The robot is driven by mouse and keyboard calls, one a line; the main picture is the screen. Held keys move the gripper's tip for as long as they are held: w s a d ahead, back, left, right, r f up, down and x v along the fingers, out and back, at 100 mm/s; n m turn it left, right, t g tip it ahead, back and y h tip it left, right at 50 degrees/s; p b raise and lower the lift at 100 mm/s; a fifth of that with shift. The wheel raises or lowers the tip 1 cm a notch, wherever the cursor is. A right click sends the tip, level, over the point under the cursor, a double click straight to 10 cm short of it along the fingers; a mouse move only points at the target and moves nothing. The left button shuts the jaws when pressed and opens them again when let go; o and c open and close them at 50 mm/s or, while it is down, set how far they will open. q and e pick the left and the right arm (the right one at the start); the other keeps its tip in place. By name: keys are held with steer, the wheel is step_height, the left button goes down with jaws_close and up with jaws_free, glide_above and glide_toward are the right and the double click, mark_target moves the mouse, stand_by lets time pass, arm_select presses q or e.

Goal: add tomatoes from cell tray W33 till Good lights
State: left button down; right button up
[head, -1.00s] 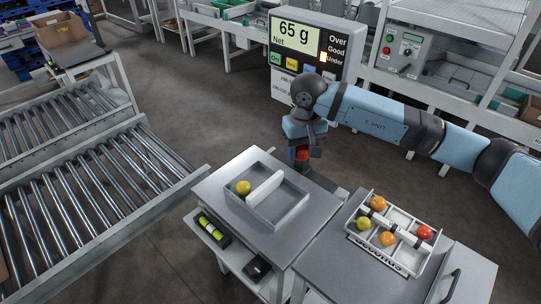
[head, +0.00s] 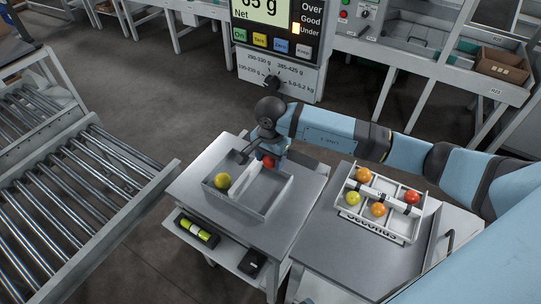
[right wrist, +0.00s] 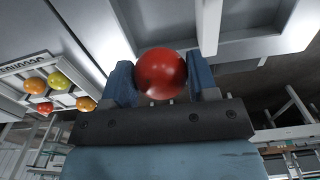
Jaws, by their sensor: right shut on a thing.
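My right gripper (head: 264,157) is shut on a red tomato (head: 268,162). In the right wrist view the red tomato (right wrist: 161,74) sits between the two blue fingers. The gripper is at the back of a grey divided tray (head: 257,212) on the scale stand. A yellow-green tomato (head: 222,181) lies left of that tray's white divider. The cell tray (head: 401,232), front-labelled Seconds, holds yellow, orange and red tomatoes; its bar label is too small to read surely. The display (head: 270,35) reads 65 g Net, cut off at the top, with the lamp beside Under lit. My left gripper is out of view.
A roller conveyor (head: 75,195) runs along the left. A lower shelf under the stand holds a black holder with yellow-green items (head: 197,231) and a small black box (head: 252,263). My right arm spans above the cell tray's back.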

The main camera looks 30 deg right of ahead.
steer(key=b, duration=0.4)
glide_above(271, 183)
step_height(271, 183, down, 6)
steer(key=shift+f, duration=0.25)
steer(key=shift+f+b, duration=0.45)
steer(key=shift+f, duration=0.1)
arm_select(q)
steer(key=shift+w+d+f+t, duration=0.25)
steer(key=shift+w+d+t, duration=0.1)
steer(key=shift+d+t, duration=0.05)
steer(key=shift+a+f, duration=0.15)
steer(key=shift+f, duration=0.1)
arm_select(e)
steer(key=shift+a, duration=0.1)
arm_select(q)
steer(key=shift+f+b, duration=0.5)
steer(key=shift+b, duration=0.05)
arm_select(e)
steer(key=shift+f, duration=0.6)
steer(key=o, duration=0.8)
steer(key=c, duration=0.3)
steer(key=shift+c, duration=0.2)
